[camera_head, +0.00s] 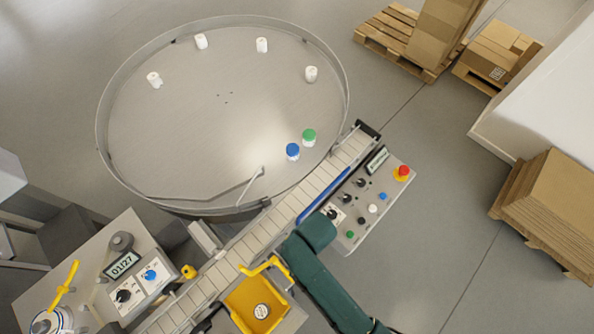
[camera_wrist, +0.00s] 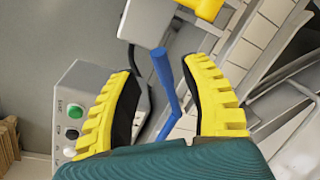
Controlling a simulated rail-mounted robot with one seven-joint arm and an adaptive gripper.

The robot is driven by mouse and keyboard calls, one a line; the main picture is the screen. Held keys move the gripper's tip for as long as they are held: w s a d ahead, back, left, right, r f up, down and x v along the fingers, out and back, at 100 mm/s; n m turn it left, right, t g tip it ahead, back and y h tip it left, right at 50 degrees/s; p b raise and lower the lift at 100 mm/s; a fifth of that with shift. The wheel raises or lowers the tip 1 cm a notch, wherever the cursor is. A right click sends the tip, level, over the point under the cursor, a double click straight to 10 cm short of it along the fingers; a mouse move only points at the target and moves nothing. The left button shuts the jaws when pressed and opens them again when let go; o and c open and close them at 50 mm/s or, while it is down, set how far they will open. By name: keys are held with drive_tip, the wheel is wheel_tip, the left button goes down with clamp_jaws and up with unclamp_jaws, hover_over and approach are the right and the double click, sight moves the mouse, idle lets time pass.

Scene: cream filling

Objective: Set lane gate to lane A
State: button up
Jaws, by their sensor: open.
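A blue lever (camera_wrist: 168,88) stands between the yellow fingers of my gripper (camera_wrist: 160,68) in the wrist view. The fingers are open, one on each side of it, and show a gap to the lever. In the head view a long blue bar (camera_head: 324,195) runs along the conveyor's right edge; I cannot tell whether it is part of the same gate. No lane A marking is readable.
The conveyor (camera_head: 245,245) runs diagonally past the round turntable (camera_head: 190,120), which carries several white jars, a blue-capped jar (camera_head: 292,152) and a green-capped jar (camera_head: 309,137). A control box (camera_head: 385,205) and a yellow tray (camera_head: 243,300) flank the conveyor closely.

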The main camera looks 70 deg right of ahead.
drive_tip(key=shift+w+f, duration=0.2)
drive_tip(key=shift+f, duration=0.8)
drive_tip(key=shift+w+f, duration=0.15)
drive_tip(key=shift+f, duration=0.8)
clamp_jaws()
